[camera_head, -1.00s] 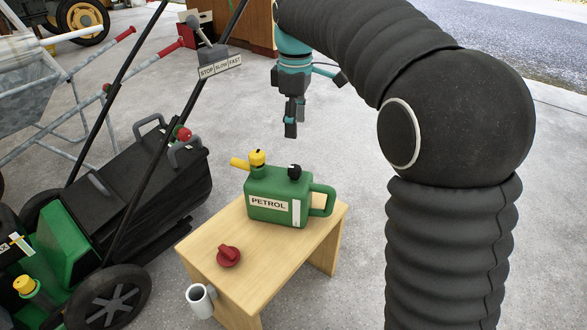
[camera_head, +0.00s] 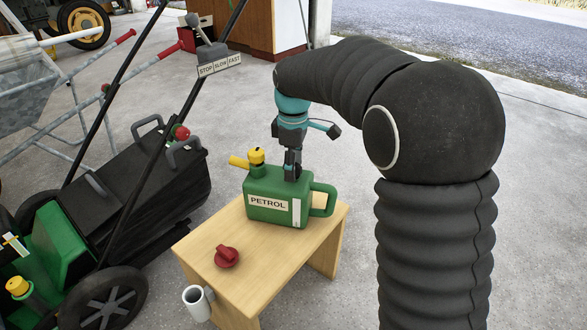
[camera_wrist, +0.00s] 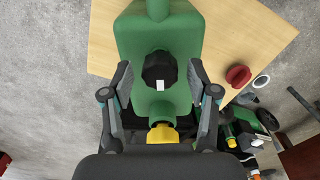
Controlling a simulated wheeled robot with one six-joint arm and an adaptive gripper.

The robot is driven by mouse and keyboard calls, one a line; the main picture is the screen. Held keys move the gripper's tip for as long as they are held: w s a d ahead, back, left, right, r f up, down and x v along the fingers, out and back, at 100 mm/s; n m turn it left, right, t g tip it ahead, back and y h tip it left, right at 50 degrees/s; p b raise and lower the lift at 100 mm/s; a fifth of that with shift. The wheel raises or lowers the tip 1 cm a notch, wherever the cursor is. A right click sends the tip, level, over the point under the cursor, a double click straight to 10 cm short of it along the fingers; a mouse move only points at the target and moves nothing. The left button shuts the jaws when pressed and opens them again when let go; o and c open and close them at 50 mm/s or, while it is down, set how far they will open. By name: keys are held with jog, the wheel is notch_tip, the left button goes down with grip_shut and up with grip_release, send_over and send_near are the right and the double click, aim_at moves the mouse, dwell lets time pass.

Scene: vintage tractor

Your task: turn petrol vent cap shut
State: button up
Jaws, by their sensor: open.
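The green petrol can (camera_head: 276,201) stands upright on a small wooden table, with a yellow cap and spout (camera_head: 250,159) at its left end. The black vent cap (camera_wrist: 160,69) with a white mark sits on top of the can in the wrist view. In the head view my gripper (camera_head: 291,176) points down over the can's top and hides the vent cap. In the wrist view my gripper (camera_wrist: 160,82) is open, its two fingers apart on the left and right of the cap. I see gaps between both fingers and the cap.
A red cap (camera_head: 227,257) lies on the bare front part of the table (camera_head: 262,276). A white mug (camera_head: 196,301) is at the table's front left edge. A lawn mower (camera_head: 120,200) stands close on the left. Concrete floor is clear behind the table.

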jog(key=shift+f, duration=0.3)
grip_shut()
